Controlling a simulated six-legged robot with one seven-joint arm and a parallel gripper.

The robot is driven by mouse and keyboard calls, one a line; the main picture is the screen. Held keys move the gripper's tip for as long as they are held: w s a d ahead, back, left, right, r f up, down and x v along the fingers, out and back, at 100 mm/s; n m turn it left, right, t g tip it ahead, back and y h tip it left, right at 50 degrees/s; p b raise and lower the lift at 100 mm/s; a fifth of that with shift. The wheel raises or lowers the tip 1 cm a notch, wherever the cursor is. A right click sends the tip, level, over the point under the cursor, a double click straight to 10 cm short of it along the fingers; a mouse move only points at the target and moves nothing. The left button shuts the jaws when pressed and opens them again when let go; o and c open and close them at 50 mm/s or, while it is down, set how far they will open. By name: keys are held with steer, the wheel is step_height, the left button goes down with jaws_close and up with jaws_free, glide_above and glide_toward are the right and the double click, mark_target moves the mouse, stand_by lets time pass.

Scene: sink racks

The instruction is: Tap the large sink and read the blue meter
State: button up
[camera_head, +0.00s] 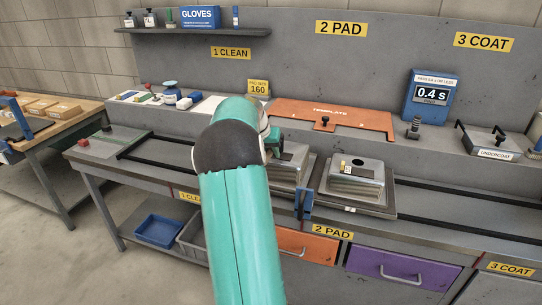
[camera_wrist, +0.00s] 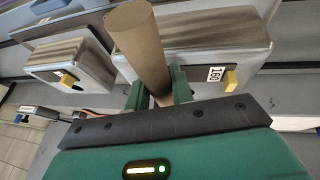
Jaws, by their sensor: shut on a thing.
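The blue meter (camera_head: 431,95) stands on the bench at the back right in the head view, and its display reads 0.4 s. One steel sink (camera_head: 357,180) lies upside down on the bench; another steel sink (camera_head: 288,168) beside it is partly hidden by my arm. In the wrist view, a larger-looking sink (camera_wrist: 215,32) with a 160 label is at the right, and a smaller-looking sink (camera_wrist: 72,60) at the left. My gripper (camera_wrist: 160,92) is shut on a brown cylinder (camera_wrist: 138,45), which overlaps the sinks in view. Contact between cylinder and sink cannot be told.
An orange template board (camera_head: 345,118) lies behind the sinks. Black rails (camera_head: 450,195) run along the bench. A spring-like part (camera_head: 414,127) stands by the meter, and an undercoat tray (camera_head: 490,142) lies farther right. A blue clamp-like part (camera_head: 304,203) is at the front edge.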

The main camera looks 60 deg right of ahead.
steer(key=shift+r, duration=2.7)
